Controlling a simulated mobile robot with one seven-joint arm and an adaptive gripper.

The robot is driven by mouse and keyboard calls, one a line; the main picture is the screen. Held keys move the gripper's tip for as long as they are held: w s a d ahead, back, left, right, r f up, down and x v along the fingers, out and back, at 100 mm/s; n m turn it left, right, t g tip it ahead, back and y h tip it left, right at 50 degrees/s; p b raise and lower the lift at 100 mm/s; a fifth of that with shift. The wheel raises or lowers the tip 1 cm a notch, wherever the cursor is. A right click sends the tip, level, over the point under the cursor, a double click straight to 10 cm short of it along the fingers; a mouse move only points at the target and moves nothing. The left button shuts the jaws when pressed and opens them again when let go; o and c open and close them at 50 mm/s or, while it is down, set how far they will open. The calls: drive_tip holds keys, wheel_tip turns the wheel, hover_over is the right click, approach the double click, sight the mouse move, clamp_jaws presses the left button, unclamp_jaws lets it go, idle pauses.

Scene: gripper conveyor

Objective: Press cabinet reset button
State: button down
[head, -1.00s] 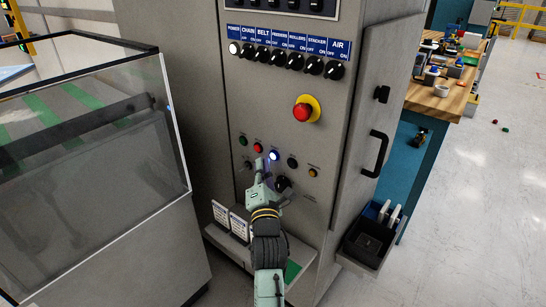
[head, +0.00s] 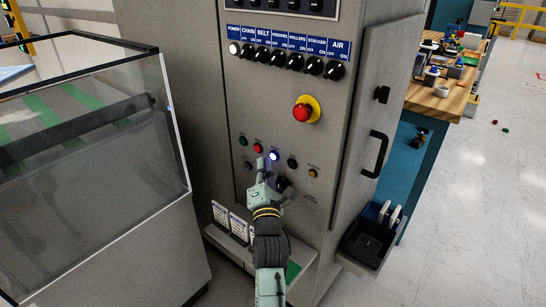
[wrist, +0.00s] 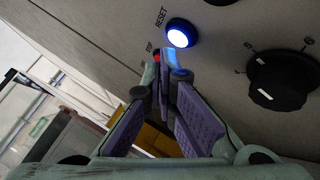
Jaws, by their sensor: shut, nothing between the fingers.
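The reset button is a round, lit blue-white button (wrist: 180,34) labelled RESET in the wrist view. In the head view the lit button (head: 274,156) sits in the lower row on the grey cabinet (head: 235,110). My gripper (head: 262,162) is in front of that row, its tips just left of the lit button. In the wrist view my gripper (wrist: 166,62) is shut and empty, its tips just below the button. I cannot tell whether they touch the panel. A red button marked STOP (wrist: 156,58) is partly hidden behind the fingertips.
A black rotary knob (wrist: 281,80) is right of my fingers. A red emergency stop (head: 302,112) and a row of black switches (head: 294,62) are higher up. A glass-sided enclosure (head: 90,150) stands left. A black handle (head: 376,154) juts out right.

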drive_tip(key=shift+w+d, duration=0.1)
idle(0.5)
drive_tip(key=shift+w+d+b, duration=0.15)
drive_tip(key=shift+w+b, duration=0.05)
drive_tip(key=shift+b, duration=0.25)
drive_tip(key=shift+w+d+b, duration=0.25)
drive_tip(key=shift+w+b, duration=0.05)
idle(0.6)
drive_tip(key=shift+s, duration=0.1)
drive_tip(key=shift+s+a, duration=0.45)
drive_tip(key=shift+s, duration=0.05)
drive_tip(key=shift+s+a+p, duration=0.5)
drive_tip(key=shift+s+a, duration=1.15)
drive_tip(key=shift+s, duration=0.3)
